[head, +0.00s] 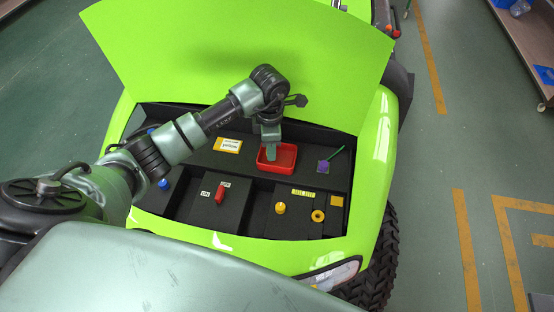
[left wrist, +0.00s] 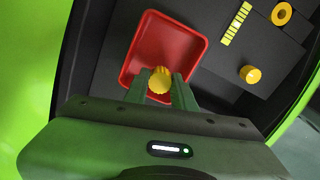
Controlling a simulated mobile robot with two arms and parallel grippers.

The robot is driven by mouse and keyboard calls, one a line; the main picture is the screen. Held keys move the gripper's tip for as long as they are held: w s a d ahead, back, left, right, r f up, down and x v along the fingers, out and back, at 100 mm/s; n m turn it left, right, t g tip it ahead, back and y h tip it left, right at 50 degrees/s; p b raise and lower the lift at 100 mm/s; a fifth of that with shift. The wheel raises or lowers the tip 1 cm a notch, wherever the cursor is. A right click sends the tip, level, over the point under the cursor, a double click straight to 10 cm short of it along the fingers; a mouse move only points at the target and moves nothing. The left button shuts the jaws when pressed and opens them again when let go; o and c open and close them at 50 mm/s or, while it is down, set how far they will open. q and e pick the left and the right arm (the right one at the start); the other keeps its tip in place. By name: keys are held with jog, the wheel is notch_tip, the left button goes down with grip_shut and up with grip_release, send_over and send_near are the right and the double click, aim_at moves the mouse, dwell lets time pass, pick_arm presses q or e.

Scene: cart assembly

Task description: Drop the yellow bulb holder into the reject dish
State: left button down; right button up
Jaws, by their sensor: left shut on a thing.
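The red dish (head: 286,161) sits on the dark panel under the raised lid, and it also shows in the left wrist view (left wrist: 165,40). My left gripper (head: 271,154) points down over the dish. In the left wrist view my left gripper (left wrist: 161,90) is shut on the yellow bulb holder (left wrist: 159,80), a round ribbed piece seen against the dish. The holder is hidden in the head view. I cannot tell its exact height above the dish floor. My right gripper is not in view.
A yellow knob (head: 280,208) and a yellow ring (head: 318,215) are on the lower panel. A red switch (head: 220,194) is left of them. A purple block (head: 323,166) with a green stick lies right of the dish; a yellow label (head: 228,145) lies left.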

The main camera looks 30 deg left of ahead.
pick_arm(q)
jog(key=c, duration=1.1)
grip_release()
jog(key=shift+r, duration=0.1)
notch_tip(320, 180, up, 7)
jog(key=shift+f+b, duration=0.1)
jog(key=shift+b, duration=1.05)
jog(key=shift+r, duration=0.45)
jog(key=shift+s+f, duration=0.1)
